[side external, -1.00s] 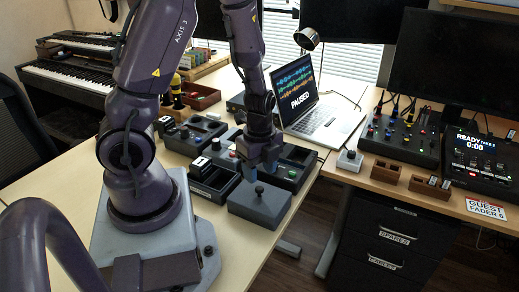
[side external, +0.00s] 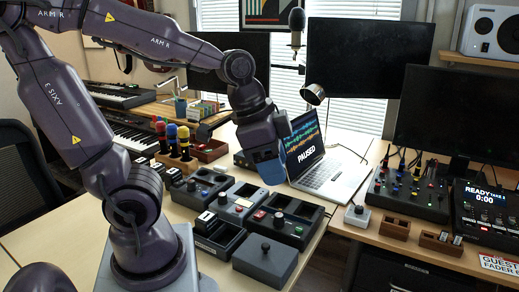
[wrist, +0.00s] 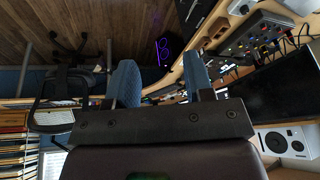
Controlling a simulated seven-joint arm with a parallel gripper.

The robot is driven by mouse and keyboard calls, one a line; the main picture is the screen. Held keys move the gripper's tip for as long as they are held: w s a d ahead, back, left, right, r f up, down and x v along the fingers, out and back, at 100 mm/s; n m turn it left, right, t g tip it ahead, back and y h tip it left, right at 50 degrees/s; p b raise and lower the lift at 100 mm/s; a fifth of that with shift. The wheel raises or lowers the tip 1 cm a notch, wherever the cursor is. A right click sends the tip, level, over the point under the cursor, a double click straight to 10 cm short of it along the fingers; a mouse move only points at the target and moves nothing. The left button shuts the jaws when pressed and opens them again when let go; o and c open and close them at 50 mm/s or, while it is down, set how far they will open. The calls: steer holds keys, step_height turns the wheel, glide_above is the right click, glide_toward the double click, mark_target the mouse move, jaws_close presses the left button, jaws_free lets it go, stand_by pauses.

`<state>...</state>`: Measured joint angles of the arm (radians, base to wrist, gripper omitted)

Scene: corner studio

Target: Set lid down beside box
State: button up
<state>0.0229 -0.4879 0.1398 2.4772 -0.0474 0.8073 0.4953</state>
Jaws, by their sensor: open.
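The lid (side external: 265,262), a dark grey block-like piece with a round knob on top, sits flat at the front of the light wooden table. An open dark box (side external: 222,243) stands just left of it, with a white-topped piece inside at its left. The lid and box do not show in the wrist view.
Several dark cases with buttons (side external: 238,203) stand behind the box and lid. A laptop (side external: 325,165) reading PAUSED is behind at right. Coloured-top microphones (side external: 178,142) stand at left. The desk at right holds a mixer (side external: 408,192) and a small knobbed box (side external: 357,215).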

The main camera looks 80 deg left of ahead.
steer(key=s+r+n, duration=0.1)
steer(key=s+d+r+n+t, duration=0.1)
steer(key=s+r+n, duration=0.1)
steer(key=r+n, duration=0.1)
steer(key=shift+d+t+y, duration=0.3)
steer(key=shift+d, duration=0.1)
